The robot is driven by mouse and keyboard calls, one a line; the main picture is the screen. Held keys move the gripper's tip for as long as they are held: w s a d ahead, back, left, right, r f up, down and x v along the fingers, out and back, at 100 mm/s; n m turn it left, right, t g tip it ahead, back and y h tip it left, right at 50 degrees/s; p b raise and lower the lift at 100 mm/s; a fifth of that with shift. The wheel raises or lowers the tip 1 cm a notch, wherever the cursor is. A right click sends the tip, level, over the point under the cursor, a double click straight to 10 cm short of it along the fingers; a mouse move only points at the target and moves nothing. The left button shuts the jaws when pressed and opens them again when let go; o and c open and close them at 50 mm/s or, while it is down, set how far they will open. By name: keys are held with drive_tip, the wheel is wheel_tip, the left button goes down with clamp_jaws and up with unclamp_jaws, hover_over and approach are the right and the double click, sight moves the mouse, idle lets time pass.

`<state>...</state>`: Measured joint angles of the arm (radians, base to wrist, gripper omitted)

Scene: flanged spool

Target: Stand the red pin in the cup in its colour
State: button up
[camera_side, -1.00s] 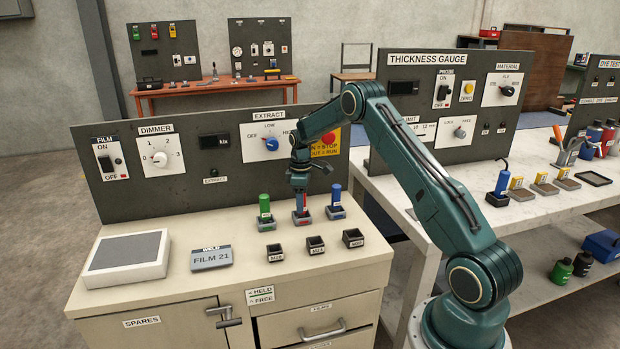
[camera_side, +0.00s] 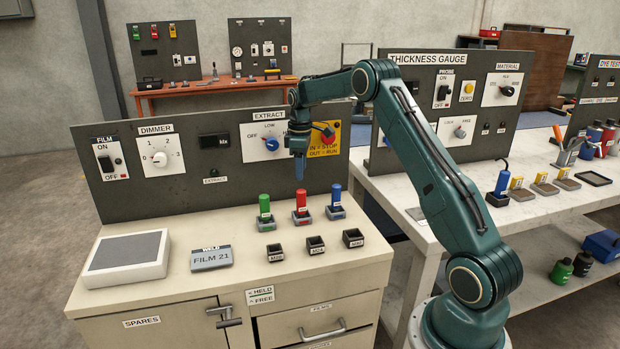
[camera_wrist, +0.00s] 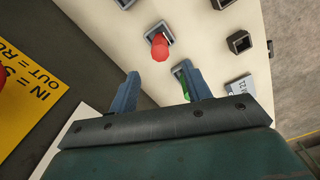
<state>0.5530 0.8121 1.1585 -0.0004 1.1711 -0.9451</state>
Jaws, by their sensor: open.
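The red pin (camera_side: 301,200) stands upright in a grey cup (camera_side: 302,219) in the back row on the bench, between the green pin (camera_side: 264,204) and the blue pin (camera_side: 336,195). The wrist view shows the red pin (camera_wrist: 160,46) seated in its square cup, ahead of my fingers. My gripper (camera_side: 300,173) points down above the red pin, clear of it. In the wrist view its two fingers (camera_wrist: 161,88) are apart with nothing between them. The green pin (camera_wrist: 183,79) is partly hidden by the right finger.
Three empty dark cups, the left (camera_side: 275,253), middle (camera_side: 316,245) and right (camera_side: 353,238), stand in front of the pins. A grey panel (camera_side: 220,165) with knobs rises behind. A grey-topped pad (camera_side: 128,253) and the FILM 21 sign (camera_side: 211,257) lie to the left.

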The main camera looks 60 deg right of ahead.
drive_tip(key=shift+r, duration=0.65)
drive_tip(key=shift+a, duration=0.1)
drive_tip(key=s+a+r+m+t, duration=0.1)
drive_tip(key=s+a+r, duration=0.4)
drive_tip(key=a+r, duration=0.35)
drive_tip(key=s+a+r+m+t, duration=0.1)
drive_tip(key=s+a+r, duration=0.4)
drive_tip(key=a+r, duration=0.3)
drive_tip(key=s+a+f+m+t, duration=0.1)
drive_tip(key=s+a, duration=0.6)
drive_tip(key=s, duration=0.4)
drive_tip(key=s+a+f+m+t, duration=0.1)
drive_tip(key=s+a+f+t, duration=0.1)
drive_tip(key=s+a, duration=0.5)
drive_tip(key=shift+s+t, duration=0.3)
drive_tip(key=shift+s, duration=1.75)
